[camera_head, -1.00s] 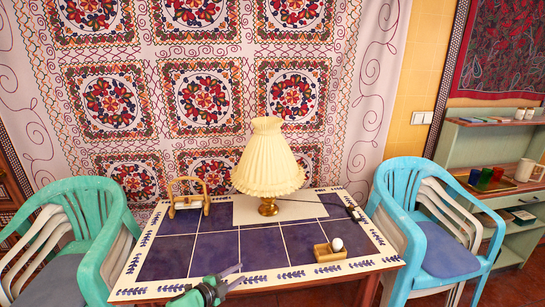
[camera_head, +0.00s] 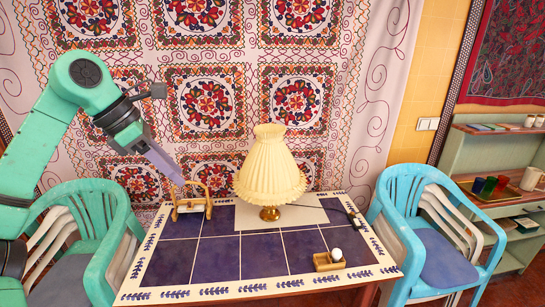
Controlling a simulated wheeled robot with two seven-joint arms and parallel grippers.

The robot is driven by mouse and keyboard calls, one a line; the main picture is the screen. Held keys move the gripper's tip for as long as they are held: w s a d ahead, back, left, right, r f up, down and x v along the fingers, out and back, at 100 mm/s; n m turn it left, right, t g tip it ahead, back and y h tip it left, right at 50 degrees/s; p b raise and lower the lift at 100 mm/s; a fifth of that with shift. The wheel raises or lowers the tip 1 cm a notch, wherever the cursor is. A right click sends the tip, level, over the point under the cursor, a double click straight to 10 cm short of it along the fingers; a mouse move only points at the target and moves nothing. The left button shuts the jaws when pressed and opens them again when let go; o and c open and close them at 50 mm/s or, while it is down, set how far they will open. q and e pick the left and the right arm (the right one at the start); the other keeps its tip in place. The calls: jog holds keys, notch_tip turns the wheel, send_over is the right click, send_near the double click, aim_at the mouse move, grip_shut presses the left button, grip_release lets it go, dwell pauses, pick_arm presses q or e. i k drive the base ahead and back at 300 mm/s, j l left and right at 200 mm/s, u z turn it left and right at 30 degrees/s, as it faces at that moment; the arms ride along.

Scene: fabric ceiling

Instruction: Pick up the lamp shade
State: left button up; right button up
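The cream pleated lamp shade (camera_head: 268,172) is upright on a lamp with a brass base (camera_head: 269,213), on a tiled table (camera_head: 205,262). My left arm comes in from the left. Its gripper (camera_head: 180,180) points down and right, left of the shade and apart from it in the picture. My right gripper is not in view.
A wooden box (camera_head: 324,262) with a white round object (camera_head: 337,254) sits at front right. Stacked chairs (camera_head: 420,225) flank the table. A cord runs right from the lamp.

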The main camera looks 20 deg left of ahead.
aim_at(270, 175)
jog(key=i, duration=1.8)
